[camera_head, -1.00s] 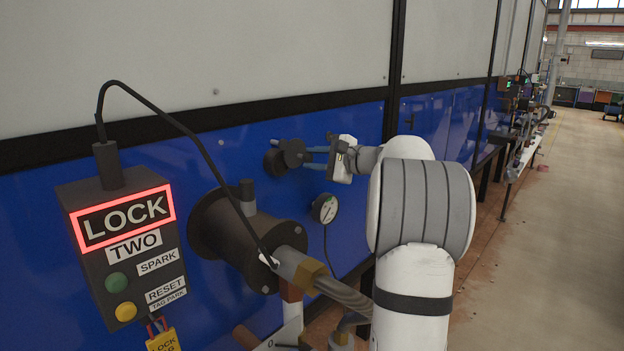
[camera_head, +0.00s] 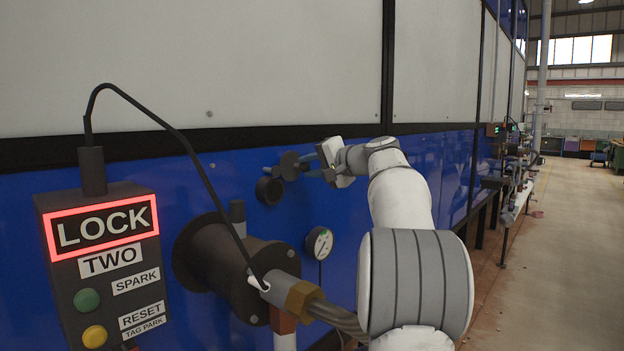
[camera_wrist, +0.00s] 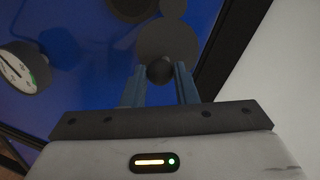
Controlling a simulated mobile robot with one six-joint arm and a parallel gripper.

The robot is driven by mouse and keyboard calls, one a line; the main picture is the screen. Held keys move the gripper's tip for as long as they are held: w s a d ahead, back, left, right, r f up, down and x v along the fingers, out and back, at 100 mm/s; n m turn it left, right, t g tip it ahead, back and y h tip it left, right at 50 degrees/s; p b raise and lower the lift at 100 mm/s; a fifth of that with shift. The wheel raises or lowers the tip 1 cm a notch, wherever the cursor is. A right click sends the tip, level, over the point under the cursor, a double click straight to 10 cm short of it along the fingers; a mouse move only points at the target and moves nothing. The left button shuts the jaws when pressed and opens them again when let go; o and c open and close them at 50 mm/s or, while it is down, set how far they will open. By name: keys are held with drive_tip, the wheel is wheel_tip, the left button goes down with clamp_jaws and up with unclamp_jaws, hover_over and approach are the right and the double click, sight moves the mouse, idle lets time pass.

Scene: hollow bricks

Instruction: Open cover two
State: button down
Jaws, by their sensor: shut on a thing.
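The cover is a dark round disc (camera_head: 289,164) with a small knob, at the blue panel in the head view. It stands up and to the right of a dark round port (camera_head: 268,190), whose front shows largely clear. My gripper (camera_head: 305,166) comes from the right with its blue fingers at the cover's knob. In the wrist view the fingers (camera_wrist: 160,82) are shut on the dark knob (camera_wrist: 160,70), in front of the cover disc (camera_wrist: 168,42). The box marked LOCK TWO (camera_head: 108,225) has a red lit frame around LOCK.
A thick dark cylinder (camera_head: 235,265) with a cable and hose juts out below and left of the port. A white gauge (camera_head: 319,243) sits below my gripper and also shows in the wrist view (camera_wrist: 22,70). Open floor (camera_head: 560,260) lies to the right.

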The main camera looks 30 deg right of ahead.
drive_tip(key=shift+a+r+n, duration=0.1)
drive_tip(key=shift+n, duration=0.2)
idle(0.4)
drive_tip(key=c, duration=1.1)
unclamp_jaws()
drive_tip(key=shift+r, duration=0.1)
drive_tip(key=shift+c, duration=0.2)
drive_tip(key=b+v, duration=0.1)
drive_tip(key=v, duration=0.6)
drive_tip(key=shift+s, duration=0.4)
